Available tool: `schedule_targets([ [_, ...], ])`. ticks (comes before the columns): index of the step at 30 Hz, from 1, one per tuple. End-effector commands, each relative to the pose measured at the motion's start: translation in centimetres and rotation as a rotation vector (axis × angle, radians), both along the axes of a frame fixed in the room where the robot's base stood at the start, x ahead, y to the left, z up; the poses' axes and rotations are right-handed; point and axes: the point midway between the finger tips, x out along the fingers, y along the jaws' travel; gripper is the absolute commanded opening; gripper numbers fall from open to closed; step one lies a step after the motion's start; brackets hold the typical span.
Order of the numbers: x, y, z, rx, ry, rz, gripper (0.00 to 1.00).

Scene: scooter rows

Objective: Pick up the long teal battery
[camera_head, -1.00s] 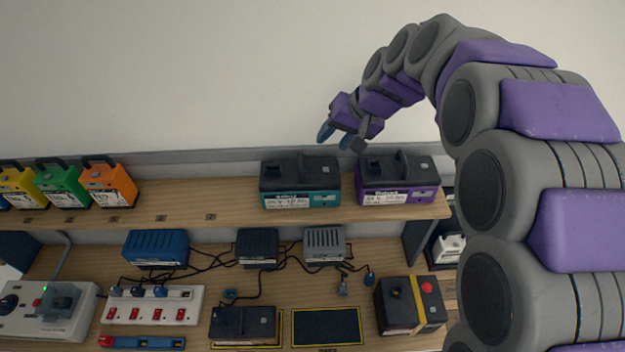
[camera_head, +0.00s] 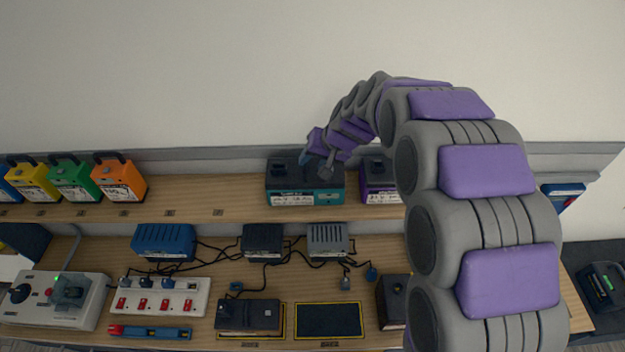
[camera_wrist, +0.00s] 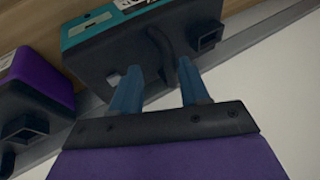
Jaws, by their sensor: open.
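The long teal battery (camera_head: 304,190) stands on the upper shelf, with a dark top and a teal lower band with a white label. In the wrist view the battery (camera_wrist: 97,60) fills the upper middle, with a dark handle (camera_wrist: 166,52) on its top. My gripper (camera_head: 316,166) is at the battery's top in the head view. In the wrist view my gripper (camera_wrist: 155,80) is open, its two blue fingers on either side of the handle's near end. Whether the fingers touch the handle cannot be told.
A purple battery (camera_head: 378,184) stands close to the right on the same shelf; it shows at left in the wrist view (camera_wrist: 32,100). Orange (camera_head: 120,182), green and yellow packs stand at the shelf's left. The shelf between (camera_head: 205,190) is mostly clear. Chargers and cables cover the lower bench.

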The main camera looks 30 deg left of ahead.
Motion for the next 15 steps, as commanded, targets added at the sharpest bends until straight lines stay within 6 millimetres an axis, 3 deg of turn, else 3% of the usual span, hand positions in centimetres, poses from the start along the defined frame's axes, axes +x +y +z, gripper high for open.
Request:
schedule_targets([
  [6, 0.0, 0.1, -0.2, 0.000, -0.002, 0.001, 0.45],
  [15, 0.0, -1.7, 0.4, 0.014, -0.003, 0.001, 0.17],
])
